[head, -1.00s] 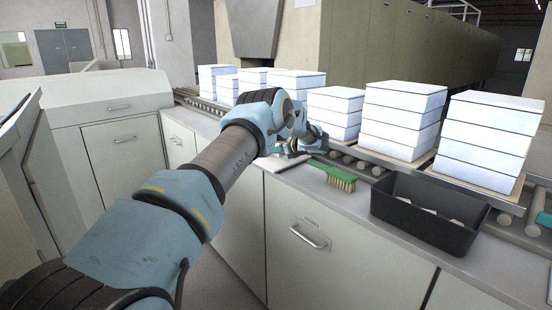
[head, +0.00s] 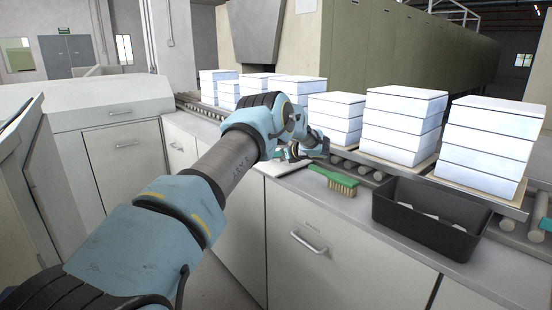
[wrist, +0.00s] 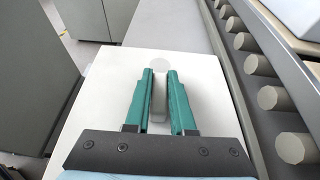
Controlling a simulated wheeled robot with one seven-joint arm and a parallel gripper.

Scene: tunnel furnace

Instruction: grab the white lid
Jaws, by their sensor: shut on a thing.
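The white lid (wrist: 205,75) is a flat square plate with a raised grip (wrist: 158,97) in its middle. In the wrist view it lies below my gripper (wrist: 159,80), and its grip sits between the two green fingers. The fingers are shut on that grip. In the head view the lid (head: 282,168) shows as a thin white edge at the counter's front, left of the brush. My arm hides most of it there. I cannot tell whether it touches the counter.
A green-handled brush (head: 335,180) lies right of the lid. A black bin (head: 425,235) with pale pieces stands further right. Behind runs a roller conveyor (head: 350,160) with stacked white boxes (head: 403,125). Cabinets with a counter edge lie in front.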

